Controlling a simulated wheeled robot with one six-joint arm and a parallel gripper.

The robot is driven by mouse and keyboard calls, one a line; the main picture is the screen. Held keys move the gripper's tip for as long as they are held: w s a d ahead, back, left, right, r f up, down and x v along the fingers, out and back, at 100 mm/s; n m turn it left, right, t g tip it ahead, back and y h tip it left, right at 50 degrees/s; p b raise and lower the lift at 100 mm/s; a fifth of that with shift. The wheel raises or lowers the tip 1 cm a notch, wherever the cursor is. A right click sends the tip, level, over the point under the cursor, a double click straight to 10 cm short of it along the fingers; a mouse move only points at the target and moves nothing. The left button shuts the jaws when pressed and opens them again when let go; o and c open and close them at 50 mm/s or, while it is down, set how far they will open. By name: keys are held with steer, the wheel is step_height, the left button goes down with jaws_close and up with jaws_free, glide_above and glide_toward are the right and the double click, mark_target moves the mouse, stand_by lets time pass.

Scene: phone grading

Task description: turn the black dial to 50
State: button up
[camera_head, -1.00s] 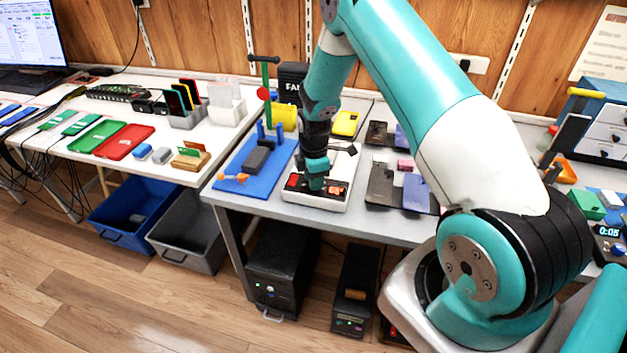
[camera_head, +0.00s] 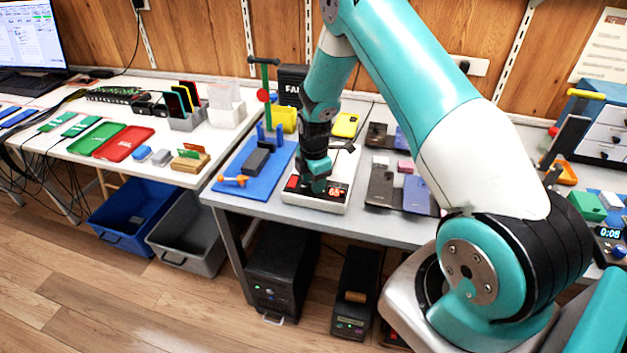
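A white control box (camera_head: 318,205) with a dark front panel sits near the front edge of the grey table. Its panel carries a red button (camera_head: 292,183) at left and a small lit orange-red display (camera_head: 335,191) at right; I cannot read the number. My gripper (camera_head: 314,187) points down onto the middle of the panel, between button and display. The black dial is hidden behind my gripper. The fingers are too small and covered to tell whether they are open or shut.
A blue mat (camera_head: 237,187) with a dark block and an orange-handled tool lies left of the box. Dark phones (camera_head: 381,188) lie to its right. A yellow item (camera_head: 346,124) is behind. Bins (camera_head: 187,246) stand on the floor at left.

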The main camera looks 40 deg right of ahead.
steer(key=shift+o, duration=0.9)
step_height(320, 180, up, 18)
steer(key=b, duration=0.1)
steer(key=shift+f+b, duration=0.25)
steer(key=shift+b, duration=0.05)
steer(key=s+a+r+m+y, duration=0.25)
steer(key=s+a+r, duration=0.25)
steer(key=s+a, duration=0.45)
steer(key=s+a+r+m+y, duration=0.1)
steer(key=s+a+r+m, duration=0.3)
steer(key=s+a+r, duration=0.5)
steer(key=s+a+f+m, duration=0.2)
steer(key=s+a, duration=0.3)
steer(key=s, duration=0.4)
steer(key=shift+s+a+f+m+y, duration=0.3)
steer(key=shift+s+a+m+y, duration=0.1)
steer(key=shift+m, duration=0.25)
